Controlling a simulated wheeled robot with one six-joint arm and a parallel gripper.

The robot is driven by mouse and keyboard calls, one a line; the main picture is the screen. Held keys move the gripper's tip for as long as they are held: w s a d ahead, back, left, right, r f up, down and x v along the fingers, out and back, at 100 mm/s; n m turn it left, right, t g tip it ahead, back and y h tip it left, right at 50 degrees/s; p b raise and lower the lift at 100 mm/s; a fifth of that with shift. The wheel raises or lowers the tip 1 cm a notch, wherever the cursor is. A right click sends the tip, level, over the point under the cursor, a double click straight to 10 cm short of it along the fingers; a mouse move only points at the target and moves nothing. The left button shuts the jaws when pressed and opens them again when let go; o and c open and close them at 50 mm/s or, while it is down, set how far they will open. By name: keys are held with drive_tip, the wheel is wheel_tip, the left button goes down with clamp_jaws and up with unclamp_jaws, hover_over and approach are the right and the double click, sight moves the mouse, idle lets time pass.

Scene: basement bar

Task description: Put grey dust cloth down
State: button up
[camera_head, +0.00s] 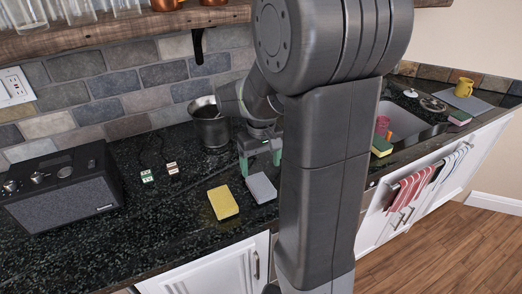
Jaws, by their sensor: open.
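The grey dust cloth (261,188) is a small folded light-grey rectangle lying flat on the dark speckled counter, just left of my arm. My gripper (260,163) has green fingers that point down and stand apart. It is open, with nothing seen between the fingers. It appears right behind the cloth's far edge; whether a fingertip touches the cloth I cannot tell. My arm hides the counter to the right of the cloth.
A yellow cloth (223,202) lies left of the grey one. A metal pot (211,127) stands behind. A black radio (65,187) and small dice-like blocks (148,177) are further left. A sink (403,126) is at right. A shelf (120,31) with glasses hangs above.

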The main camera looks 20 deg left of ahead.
sight(261, 184)
wheel_tip(261, 184, up, 5)
drive_tip(key=shift+r, duration=0.1)
idle(0.4)
wheel_tip(261, 184, down, 13)
drive_tip(key=shift+r, duration=2.1)
drive_tip(key=shift+f, duration=0.1)
